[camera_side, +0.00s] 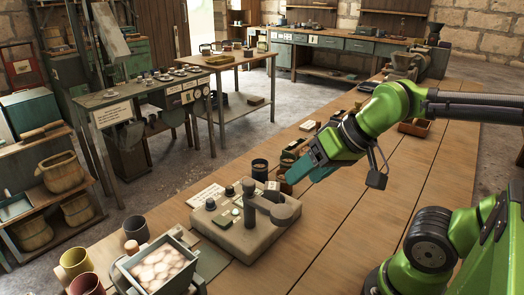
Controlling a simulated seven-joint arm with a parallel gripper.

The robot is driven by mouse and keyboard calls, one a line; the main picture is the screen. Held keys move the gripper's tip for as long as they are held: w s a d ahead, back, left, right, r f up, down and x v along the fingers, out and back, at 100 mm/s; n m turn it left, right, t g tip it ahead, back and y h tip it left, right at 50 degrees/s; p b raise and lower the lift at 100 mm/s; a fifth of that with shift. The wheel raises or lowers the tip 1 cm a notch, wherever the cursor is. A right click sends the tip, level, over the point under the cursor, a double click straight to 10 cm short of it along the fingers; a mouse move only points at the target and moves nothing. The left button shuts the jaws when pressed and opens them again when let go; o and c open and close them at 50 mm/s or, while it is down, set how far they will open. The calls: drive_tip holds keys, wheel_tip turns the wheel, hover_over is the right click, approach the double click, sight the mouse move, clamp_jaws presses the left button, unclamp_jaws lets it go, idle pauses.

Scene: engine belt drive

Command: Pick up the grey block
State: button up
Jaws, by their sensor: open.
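My gripper (291,177), with teal jaws, hangs over the wooden bench just above and behind the belt-drive base. I see no object clearly held between its jaws. The base (236,238) is a pale grey-beige slab with rounded corners lying on the bench. It carries a dark grey upright post (250,208), a round grey part (283,208) at its right and several small dark knobs. A small grey piece (272,187) shows at the top of the base, near the jaws. I cannot tell which of these grey parts is the grey block; the jaws may hide part of it.
A dark cup (259,168) stands just left of the jaws. Small boxes and items line the bench's far edge behind. A box of pale round items (160,268) and mugs (75,262) stand at the front left. The bench right of the base (345,225) is clear.

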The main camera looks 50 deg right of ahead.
drive_tip(key=shift+o, duration=0.7)
